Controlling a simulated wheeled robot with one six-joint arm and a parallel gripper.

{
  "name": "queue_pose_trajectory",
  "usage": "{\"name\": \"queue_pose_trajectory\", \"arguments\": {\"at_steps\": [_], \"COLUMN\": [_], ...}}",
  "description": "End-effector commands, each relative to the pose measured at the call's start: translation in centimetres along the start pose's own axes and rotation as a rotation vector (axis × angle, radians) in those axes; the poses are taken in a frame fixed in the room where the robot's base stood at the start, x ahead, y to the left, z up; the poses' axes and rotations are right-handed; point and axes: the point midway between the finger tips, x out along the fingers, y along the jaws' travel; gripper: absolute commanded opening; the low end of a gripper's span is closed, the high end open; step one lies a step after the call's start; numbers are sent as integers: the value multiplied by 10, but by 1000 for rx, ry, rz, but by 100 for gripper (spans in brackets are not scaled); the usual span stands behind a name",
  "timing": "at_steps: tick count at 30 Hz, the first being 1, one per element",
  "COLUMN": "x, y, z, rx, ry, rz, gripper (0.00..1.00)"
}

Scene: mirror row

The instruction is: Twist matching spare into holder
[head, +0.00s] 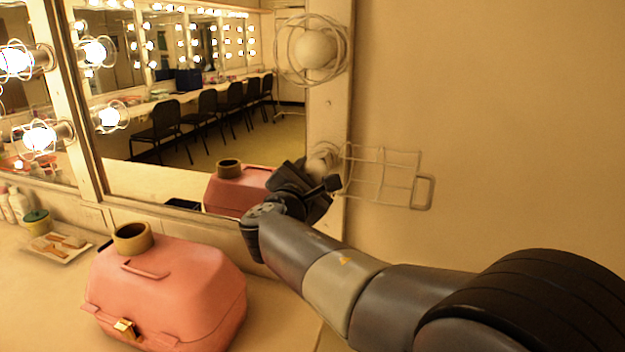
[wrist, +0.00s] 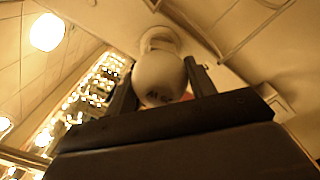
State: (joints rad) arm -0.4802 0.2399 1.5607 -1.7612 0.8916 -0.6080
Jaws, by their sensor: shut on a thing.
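My gripper (head: 316,182) is at the mirror's right frame post, by the lower fitting. In the wrist view its two fingers (wrist: 160,85) are shut on a round white bulb (wrist: 158,72), one on each side. The bulb is unlit and has dark printing on its glass. Its neck end points at a pale round holder (wrist: 157,38); I cannot tell how far it sits in. In the head view a pale part of the bulb (head: 322,161) shows above the fingers, and my gripper hides the rest.
A wire cage (head: 385,178) stands swung out right of the post. Above, a caged unlit bulb (head: 315,48) sits on the same post. A pink case (head: 170,290) with a roll of tape (head: 133,238) on top stands on the counter (head: 50,305) below left.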

Motion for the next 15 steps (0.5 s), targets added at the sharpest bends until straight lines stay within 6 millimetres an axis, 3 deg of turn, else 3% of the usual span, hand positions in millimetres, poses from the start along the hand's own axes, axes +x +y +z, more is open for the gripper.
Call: {"name": "queue_pose_trajectory", "arguments": {"at_steps": [15], "x": [0], "y": [0], "z": [0], "rx": [84], "ry": [0], "rz": [1], "gripper": [36]}}
